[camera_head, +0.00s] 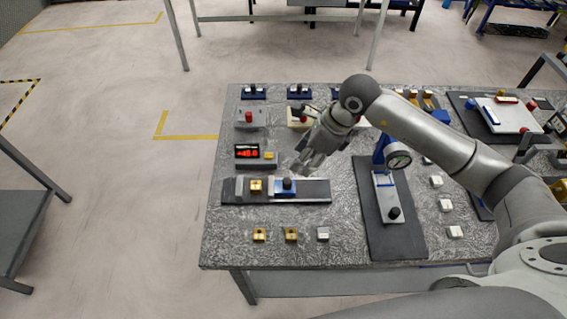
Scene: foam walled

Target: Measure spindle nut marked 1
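A brass nut-like block (256,187) sits in the dark sliding fixture (318,191) on the left of the table, between a grey jaw and a blue slide with a black knob (287,185). Two more brass blocks stand on the front of the table, one at the left (259,235) and one beside it (291,235), with a silver block (323,234) to their right. Markings are too small to read. My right gripper (304,168) hangs just above and right of the blue slide; its finger opening is unclear and contact cannot be told. My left gripper is out of view.
A red-lit display (247,152) stands behind the fixture. A dial gauge stand (388,192) is on a dark mat to the right. Blue, red and grey devices line the back.

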